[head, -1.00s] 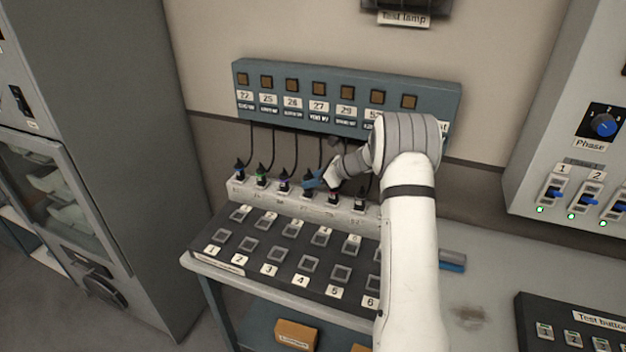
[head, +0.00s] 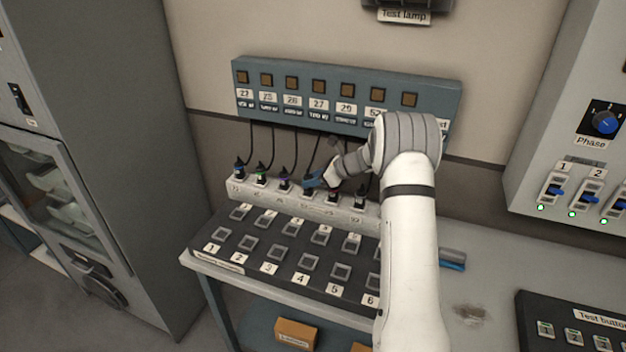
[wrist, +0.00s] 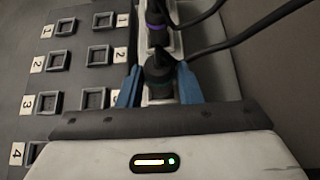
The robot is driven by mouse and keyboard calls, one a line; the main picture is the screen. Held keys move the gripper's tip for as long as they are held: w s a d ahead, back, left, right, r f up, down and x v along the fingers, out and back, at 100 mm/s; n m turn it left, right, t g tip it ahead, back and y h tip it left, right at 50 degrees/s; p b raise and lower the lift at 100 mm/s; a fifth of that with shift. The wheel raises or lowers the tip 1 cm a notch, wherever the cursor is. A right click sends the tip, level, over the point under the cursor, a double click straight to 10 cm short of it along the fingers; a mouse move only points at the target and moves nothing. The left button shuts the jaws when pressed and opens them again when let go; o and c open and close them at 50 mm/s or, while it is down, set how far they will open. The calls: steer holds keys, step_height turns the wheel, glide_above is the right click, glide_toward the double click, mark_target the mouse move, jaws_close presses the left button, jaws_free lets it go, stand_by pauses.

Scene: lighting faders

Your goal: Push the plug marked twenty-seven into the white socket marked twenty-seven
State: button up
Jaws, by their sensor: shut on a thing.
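My gripper (head: 314,181) is at the row of plugs along the white socket strip (head: 300,205) in the head view. Its blue fingers are closed around a black plug (wrist: 158,72), which the wrist view shows between the fingertips (wrist: 158,86). The plug stands at a white socket (wrist: 160,98), below the label 27 (head: 318,104) on the wall box. Its cable runs up toward that box. The plug's own marking is not readable, and the fingers and arm partly hide it. I cannot tell how deep it sits.
Other plugs (head: 262,172) stand close on both sides in the strip; a purple-ringed plug (wrist: 158,32) is the close neighbour. Cables hang behind. A dark panel with numbered square buttons (head: 272,253) lies in front. A grey cabinet (head: 120,120) stands at left.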

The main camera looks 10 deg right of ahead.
steer(key=shift+s+f+b, duration=0.25)
steer(key=shift+f+b, duration=0.2)
steer(key=shift+f, duration=0.2)
steer(key=shift+s+f+b, duration=0.2)
steer(key=shift+f+b, duration=0.25)
steer(key=shift+f, duration=0.15)
stand_by(1.2)
steer(key=shift+r, duration=0.1)
steer(key=shift+w+r+p, duration=0.2)
steer(key=shift+r+p, duration=0.4)
steer(key=shift+r, duration=0.15)
steer(key=shift+w+r+p, duration=0.2)
steer(key=shift+r+p, duration=0.35)
steer(key=shift+r, duration=0.2)
steer(key=shift+r+p, duration=0.35)
steer(key=shift+r, duration=0.45)
steer(key=shift+f+b, duration=0.6)
steer(key=shift+f, duration=0.2)
steer(key=shift+f+b, duration=0.35)
steer(key=shift+f, duration=0.05)
steer(key=shift+s+f, duration=0.1)
steer(key=shift+f, duration=0.25)
